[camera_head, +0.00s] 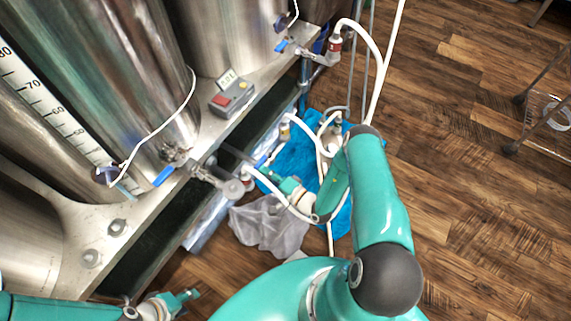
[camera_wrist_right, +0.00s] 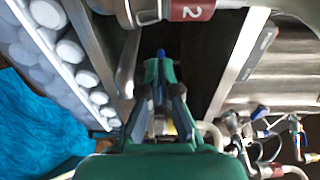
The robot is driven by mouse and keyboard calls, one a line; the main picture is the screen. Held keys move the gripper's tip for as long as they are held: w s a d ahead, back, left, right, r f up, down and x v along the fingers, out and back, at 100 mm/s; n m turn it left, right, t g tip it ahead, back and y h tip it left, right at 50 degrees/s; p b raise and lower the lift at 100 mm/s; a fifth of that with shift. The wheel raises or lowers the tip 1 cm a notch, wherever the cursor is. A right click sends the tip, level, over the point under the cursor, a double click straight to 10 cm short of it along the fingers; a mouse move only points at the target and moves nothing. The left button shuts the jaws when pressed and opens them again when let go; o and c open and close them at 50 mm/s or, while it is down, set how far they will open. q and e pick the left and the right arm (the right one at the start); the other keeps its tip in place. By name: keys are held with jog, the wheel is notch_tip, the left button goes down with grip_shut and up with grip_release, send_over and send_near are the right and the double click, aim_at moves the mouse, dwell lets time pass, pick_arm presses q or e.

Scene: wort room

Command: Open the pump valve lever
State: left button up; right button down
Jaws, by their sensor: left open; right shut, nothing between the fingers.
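My right gripper (camera_head: 272,176) reaches down beside the steel bench, among the white hoses, with its fingers shut and empty. It also shows in the right wrist view (camera_wrist_right: 160,75), where a small blue piece (camera_wrist_right: 161,53), possibly the end of a lever, shows just beyond the fingertips. I cannot tell whether they touch. The pump valve lever cannot be told with certainty from the other blue levers. A blue lever (camera_head: 163,177) sits on the near kettle's outlet, left of my right gripper. My left gripper (camera_head: 188,296) is open and empty at the bottom left.
Steel kettles (camera_head: 105,70) stand on the bench with a grey control box (camera_head: 231,97). Another blue lever (camera_head: 281,46) is at the far kettle. A blue cloth (camera_head: 343,220) and a grey cloth (camera_head: 265,228) lie below. White hoses (camera_head: 381,75) loop close by. The wooden floor at right is mostly clear.

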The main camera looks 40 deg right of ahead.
jog(key=shift+w+a+r, duration=0.1)
jog(key=shift+w+a, duration=0.1)
jog(key=shift+a, duration=0.05)
dwell(0.3)
jog(key=shift+s, duration=0.1)
